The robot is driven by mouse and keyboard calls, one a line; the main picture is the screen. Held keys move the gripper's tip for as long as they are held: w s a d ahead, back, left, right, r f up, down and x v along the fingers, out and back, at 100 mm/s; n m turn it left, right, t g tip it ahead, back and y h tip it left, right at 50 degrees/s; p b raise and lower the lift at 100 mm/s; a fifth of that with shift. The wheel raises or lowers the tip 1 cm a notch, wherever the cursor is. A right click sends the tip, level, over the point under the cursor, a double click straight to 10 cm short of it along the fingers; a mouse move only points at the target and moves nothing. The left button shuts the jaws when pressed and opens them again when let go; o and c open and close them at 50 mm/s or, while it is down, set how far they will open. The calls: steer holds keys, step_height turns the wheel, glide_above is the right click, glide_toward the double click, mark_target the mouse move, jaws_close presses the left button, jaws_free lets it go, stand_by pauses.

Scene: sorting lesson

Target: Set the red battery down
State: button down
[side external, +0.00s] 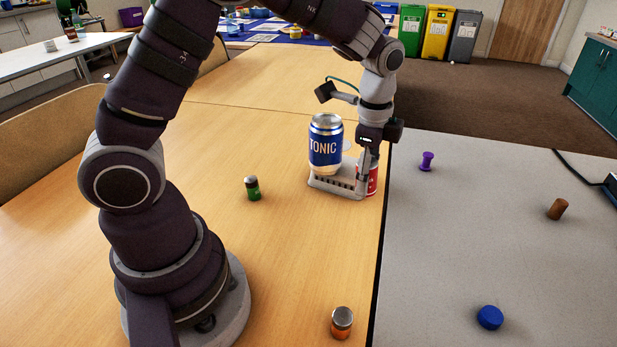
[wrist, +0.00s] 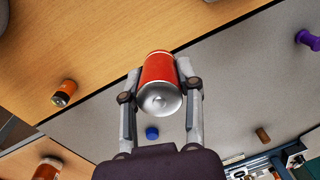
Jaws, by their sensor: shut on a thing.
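The red battery (wrist: 160,72) is between my gripper's two fingers (wrist: 163,92) in the wrist view, its silver end facing the camera. My gripper is shut on it. In the side external view only a strip of the red battery (side external: 373,180) shows low down, behind a finger of my gripper (side external: 366,165). It is close to the seam between the wooden table and the grey surface. Its lower end is partly hidden, so I cannot tell whether it touches the table.
A low grey slotted tray (side external: 335,186) is beside my gripper, with a blue TONIC can (side external: 325,145) on it. A green battery (side external: 252,188) and an orange battery (side external: 342,322) stand on the wood. A purple piece (side external: 427,161), brown cylinder (side external: 557,209) and blue cap (side external: 490,317) sit on the grey surface.

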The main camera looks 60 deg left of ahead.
steer(key=r+n, duration=0.2)
steer(key=n, duration=0.1)
steer(key=r+n, duration=0.2)
steer(key=n, duration=0.2)
steer(key=r+n, duration=0.2)
steer(key=n, duration=0.2)
steer(key=shift+s+a+r+g, duration=0.25)
steer(key=shift+a+r+g, duration=0.15)
steer(key=shift+n, duration=0.4)
steer(key=a, duration=0.5)
steer(key=w+a+r, duration=0.1)
steer(key=a, duration=0.8)
steer(key=shift+w+a+r, duration=0.3)
steer(key=shift+w+a, duration=0.05)
steer(key=s+a+f+m, duration=0.2)
steer(key=a+f+m, duration=0.2)
steer(key=a+m, duration=0.3)
steer(key=m, duration=1.2)
glide_toward(278, 160)
steer(key=shift+m, duration=0.6)
step_height(278, 160, down, 6)
steer(key=shift+a+f, duration=0.15)
steer(key=shift+f, duration=0.05)
